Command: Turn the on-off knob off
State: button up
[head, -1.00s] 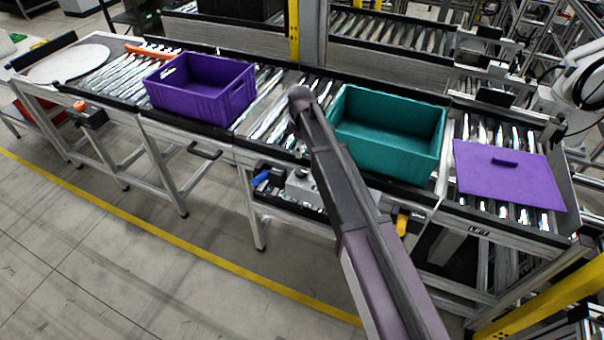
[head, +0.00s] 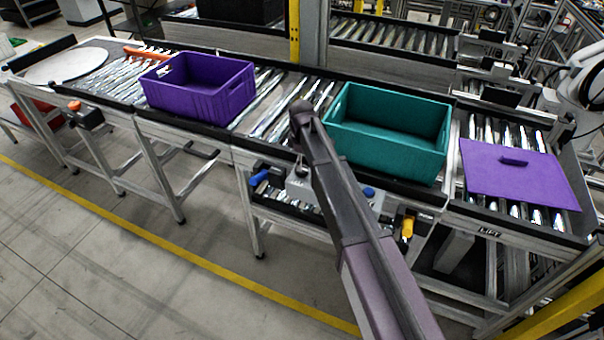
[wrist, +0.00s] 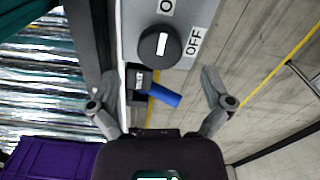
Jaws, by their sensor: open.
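The on-off knob (wrist: 158,45) is a round black dial with a white pointer bar on a grey panel (wrist: 140,15) in the wrist view. The bar points roughly up, toward a label cut off at the top edge that begins with "O". The "OFF" label (wrist: 193,42) is to the knob's right. My gripper (wrist: 158,100) is open and empty, with its fingers apart below the knob in the picture. In the head view the grey control box (head: 298,186) is partly covered by my arm, and the gripper cannot be made out there.
A blue handle (wrist: 164,95) shows between my fingers in the wrist view, just below the knob. Purple bin (head: 200,98), teal bin (head: 385,155) and purple lid (head: 522,180) rest on the roller conveyor. A yellow handle (head: 407,227) is right of the box. Floor in front is clear.

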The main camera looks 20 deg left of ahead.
jog(key=shift+f+b, duration=1.65)
jog(key=shift+f, duration=0.35)
jog(key=c, duration=1.1)
